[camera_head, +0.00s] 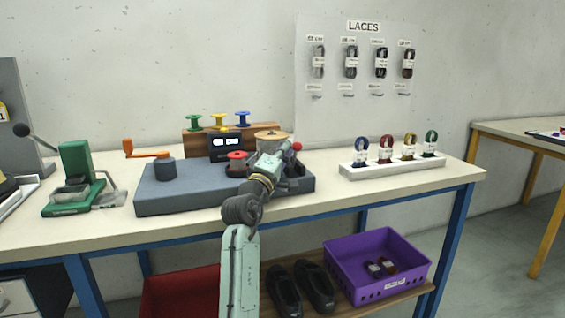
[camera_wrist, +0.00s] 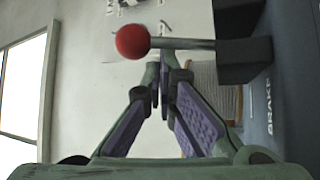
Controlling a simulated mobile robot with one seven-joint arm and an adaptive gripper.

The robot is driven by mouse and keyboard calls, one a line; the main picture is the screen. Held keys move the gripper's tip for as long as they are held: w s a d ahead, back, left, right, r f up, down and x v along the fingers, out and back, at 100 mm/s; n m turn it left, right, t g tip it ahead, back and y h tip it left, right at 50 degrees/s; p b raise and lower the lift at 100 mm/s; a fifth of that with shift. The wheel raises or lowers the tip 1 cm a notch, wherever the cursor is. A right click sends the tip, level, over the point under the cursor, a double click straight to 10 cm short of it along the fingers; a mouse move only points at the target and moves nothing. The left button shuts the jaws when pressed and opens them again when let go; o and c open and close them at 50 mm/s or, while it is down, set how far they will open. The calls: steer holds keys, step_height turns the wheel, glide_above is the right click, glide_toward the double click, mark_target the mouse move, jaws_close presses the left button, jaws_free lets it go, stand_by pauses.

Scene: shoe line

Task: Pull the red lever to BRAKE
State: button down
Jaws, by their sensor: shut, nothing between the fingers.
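The red lever has a red ball knob (camera_head: 297,146) at the right end of the grey winding machine (camera_head: 185,197). In the wrist view the red knob (camera_wrist: 132,41) sits on a metal rod that runs right to a dark block (camera_wrist: 243,60). White BRAKE lettering shows on the machine beside that block. My gripper (camera_head: 279,155) is at the lever and partly hides it in the head view. In the wrist view the fingertips (camera_wrist: 164,62) are together and empty, close to the rod just right of the knob. I cannot tell whether they touch it.
A wooden spool (camera_head: 272,136), a red spool (camera_head: 236,157) and a small display (camera_head: 227,146) stand left of my gripper. An orange crank (camera_head: 147,152) is at the machine's left. A white lace rack (camera_head: 400,166) stands right, with some bare table between.

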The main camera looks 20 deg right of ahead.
steer(key=shift+s+f+h, duration=0.15)
steer(key=shift+s+h, duration=0.05)
steer(key=shift+h, duration=0.1)
steer(key=shift+s+b, duration=0.2)
steer(key=shift+b, duration=0.15)
steer(key=shift+s, duration=0.1)
steer(key=shift+f, duration=0.1)
